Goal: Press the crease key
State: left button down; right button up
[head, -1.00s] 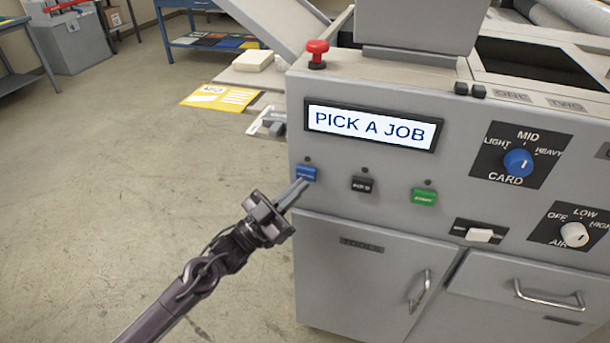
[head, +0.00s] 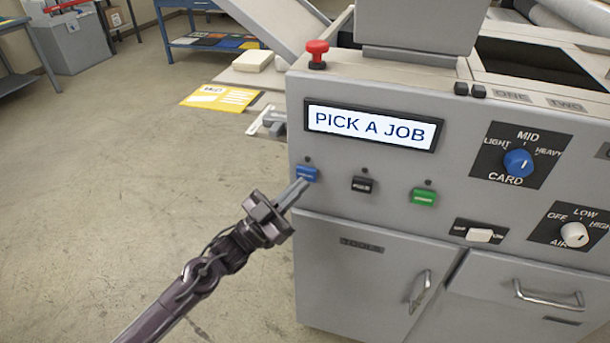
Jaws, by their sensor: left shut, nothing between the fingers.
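A row of three keys sits on the grey machine's front: a blue key (head: 306,173), a black key (head: 363,185) and a green key (head: 423,196). Their labels are too small to read surely, so I cannot tell which is marked crease. My left gripper (head: 298,190) is shut and empty, its fingertips at the lower edge of the blue key. I cannot tell whether they touch it. The display (head: 373,126) above reads "PICK A JOB". My right gripper is not in view.
A red mushroom button (head: 317,54) stands on the machine's top edge. The card knob (head: 519,163), the air knob (head: 574,235) and a white switch (head: 479,235) are to the right. Cabinet doors with handles (head: 420,291) lie below. The floor at left is open.

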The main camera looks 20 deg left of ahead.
pick_arm(q)
jog(key=shift+w, duration=0.1)
dwell(0.4)
jog(key=shift+w, duration=0.4)
jog(key=shift+w+b, duration=0.25)
jog(key=shift+b, duration=0.1)
dwell(0.4)
jog(key=shift+s+p, duration=0.45)
jog(key=shift+s, duration=0.3)
jog(key=s+p, duration=0.3)
jog(key=s, duration=0.3)
